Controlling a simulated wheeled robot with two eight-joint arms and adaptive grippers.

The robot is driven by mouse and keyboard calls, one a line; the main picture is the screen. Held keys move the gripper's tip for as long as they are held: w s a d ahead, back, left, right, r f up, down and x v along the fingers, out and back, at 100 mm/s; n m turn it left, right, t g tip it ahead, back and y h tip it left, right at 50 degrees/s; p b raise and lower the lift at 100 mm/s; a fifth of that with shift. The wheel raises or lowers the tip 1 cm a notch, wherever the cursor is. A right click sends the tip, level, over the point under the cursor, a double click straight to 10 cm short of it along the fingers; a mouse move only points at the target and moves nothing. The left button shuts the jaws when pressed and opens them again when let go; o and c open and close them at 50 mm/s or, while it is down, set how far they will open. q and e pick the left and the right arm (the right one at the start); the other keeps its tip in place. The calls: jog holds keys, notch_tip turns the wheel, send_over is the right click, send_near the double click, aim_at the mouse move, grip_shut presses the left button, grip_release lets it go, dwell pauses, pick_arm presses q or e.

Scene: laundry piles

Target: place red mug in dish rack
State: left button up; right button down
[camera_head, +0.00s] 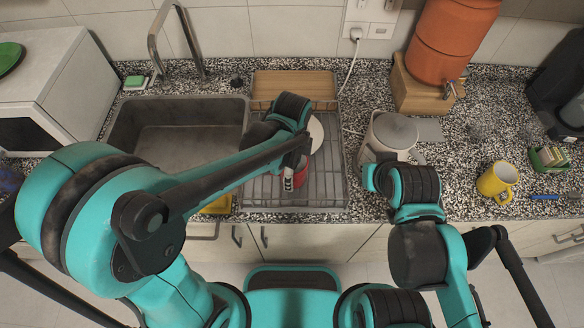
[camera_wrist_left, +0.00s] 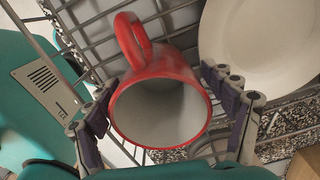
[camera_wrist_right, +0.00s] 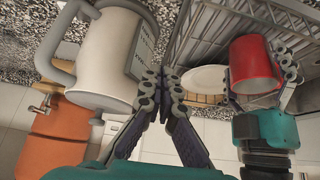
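My left arm partly covers the mug in the head view.
A white plate (camera_wrist_left: 262,40) stands in the rack beside the mug. A grey-white kettle (camera_head: 392,135) is right of the rack, and an orange dispenser (camera_head: 452,40) is behind it. The sink (camera_head: 175,125) is left. A yellow mug (camera_head: 497,182) sits far right.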

pick_arm(q)
jog(key=shift+r, duration=0.2)
notch_tip(320, 180, up, 12)
jog(key=p, duration=0.4)
jog(key=s+a+r+n+t, duration=0.1)
jog(key=s+a+n+t, duration=0.1)
jog(key=a+n, duration=0.6)
jog(key=s+a+r+n+t, duration=0.1)
jog(key=s+a+n+t, duration=0.2)
jog(key=a+n, duration=0.6)
jog(key=n+t, duration=0.2)
jog(key=shift+s+a+n, duration=0.3)
jog(key=shift+n, duration=0.1)
jog(key=shift+f, duration=0.1)
notch_tip(320, 180, down, 7)
jog(key=b, duration=0.7)
